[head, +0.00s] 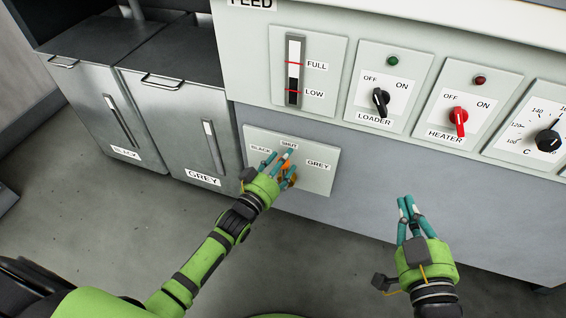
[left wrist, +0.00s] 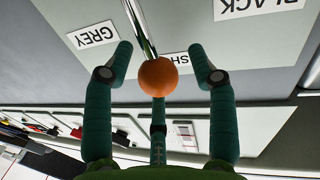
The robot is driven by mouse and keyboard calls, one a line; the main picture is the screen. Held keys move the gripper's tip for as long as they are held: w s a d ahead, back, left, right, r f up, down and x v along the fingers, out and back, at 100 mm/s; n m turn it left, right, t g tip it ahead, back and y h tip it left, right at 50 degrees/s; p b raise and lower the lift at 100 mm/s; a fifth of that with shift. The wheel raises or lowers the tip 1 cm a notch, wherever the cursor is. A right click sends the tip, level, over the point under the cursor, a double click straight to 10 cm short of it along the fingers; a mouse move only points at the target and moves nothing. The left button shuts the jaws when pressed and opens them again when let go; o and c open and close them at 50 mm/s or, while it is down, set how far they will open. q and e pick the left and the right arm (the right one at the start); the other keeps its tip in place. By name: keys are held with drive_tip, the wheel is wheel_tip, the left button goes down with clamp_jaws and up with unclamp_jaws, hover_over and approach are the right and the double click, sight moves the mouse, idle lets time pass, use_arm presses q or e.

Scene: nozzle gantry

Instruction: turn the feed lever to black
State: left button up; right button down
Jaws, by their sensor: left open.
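The feed lever has an orange ball knob (head: 285,169) in front of a pale plate (head: 318,181) marked BLACK at left, SHUT in the middle and GREY at right. In the left wrist view, which is upside down, the metal shaft (left wrist: 140,25) and orange knob (left wrist: 158,77) show clearly. The knob partly covers the SHUT label. My left gripper (head: 279,164) is open, with its teal fingers spread on both sides of the knob, apart from it in the left wrist view (left wrist: 159,78). My right gripper (head: 408,206) hangs empty before the cabinet; its finger opening is unclear.
Above the plate are a level gauge (head: 294,70), the LOADER switch (head: 381,100), the red HEATER switch (head: 459,120) and a temperature dial (head: 547,140). Grey bins marked BLACK (head: 91,105) and GREY (head: 170,120) stand at left. Open floor lies below.

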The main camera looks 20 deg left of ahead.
use_arm(q)
drive_tip(key=shift+w, duration=0.15)
use_arm(e)
drive_tip(key=shift+a+r, duration=0.1)
drive_tip(key=shift+r, duration=0.25)
use_arm(q)
clamp_jaws()
